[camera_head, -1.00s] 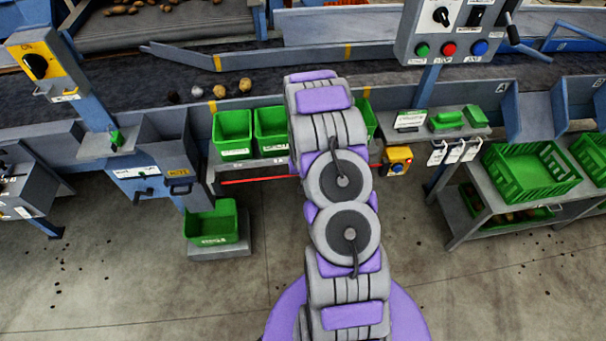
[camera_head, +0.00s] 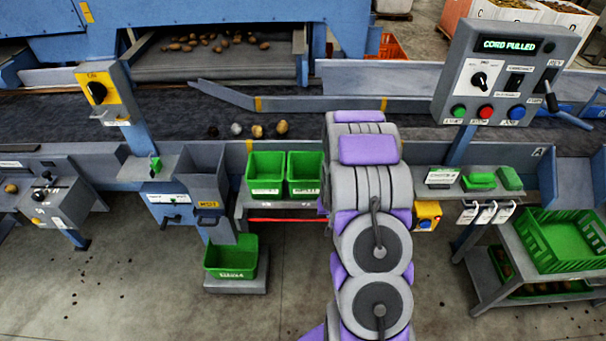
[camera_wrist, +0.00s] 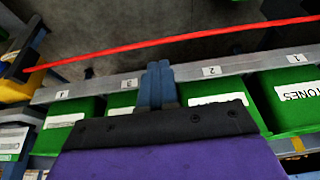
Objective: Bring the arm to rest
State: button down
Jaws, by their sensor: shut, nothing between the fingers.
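My arm (camera_head: 375,190) reaches forward over the front of the grader in the head view, folded at its joints. My gripper itself is hidden behind the arm there. In the wrist view my gripper (camera_wrist: 157,66) shows as two blue-grey fingers pressed together, shut and empty. The fingers appear over the grey ledge with numbered labels (camera_wrist: 211,72), beside the green bins; I cannot tell whether they touch it. A red cord (camera_wrist: 170,39) runs across the wrist view beyond the fingertips, apart from them in the picture.
Two green bins (camera_head: 265,173) (camera_head: 304,175) sit on the ledge left of my arm. A control panel (camera_head: 500,75) reads "CORD PULLED". A yellow box (camera_head: 427,215) sits right of the arm. A green crate (camera_head: 565,240) stands on a right-hand rack. Floor at front left is clear.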

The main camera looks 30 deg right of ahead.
jog(key=s+a+r+n+g, duration=0.1)
jog(key=s+a+r, duration=0.2)
jog(key=a+r, duration=0.3)
jog(key=s+a+r+n+g+y, duration=0.1)
jog(key=s+a+r, duration=0.1)
jog(key=a+r, duration=0.4)
jog(key=s+a+r+n, duration=0.1)
jog(key=s+a+r, duration=0.25)
jog(key=r, duration=0.45)
jog(key=s+a+r+n+g, duration=0.1)
jog(key=s+a+r, duration=0.2)
jog(key=s, duration=0.4)
jog(key=s+a+r+n+g, duration=0.1)
jog(key=s+a+r, duration=0.3)
jog(key=s, duration=0.4)
jog(key=s+a+r+n+g+y, duration=0.1)
jog(key=s+a+r, duration=0.3)
jog(key=s, duration=0.3)
jog(key=shift+s+a+r, duration=0.25)
jog(key=shift+a, duration=0.5)
